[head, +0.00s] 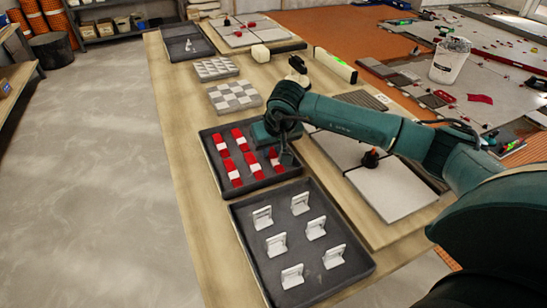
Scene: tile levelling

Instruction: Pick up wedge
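Several red wedges with white parts, one of them a wedge (233,173) near the front left, lie in rows in a dark tray (211,164) on the wooden bench. My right arm reaches in from the right, and my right gripper (285,158) points down over the right side of this tray. It is beside the rightmost visible wedge (275,159). The arm and gripper hide part of the tray, and I cannot tell whether the fingers touch a wedge or how far apart they are. My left gripper is not in view.
A second dark tray (248,244) in front holds several white clips (276,245). Grey tiles (392,190) with a red-and-black piece (371,158) lie to the right. Tile stacks (235,96) and another dark tray (188,46) are farther back. A white bucket (451,62) stands beyond the bench.

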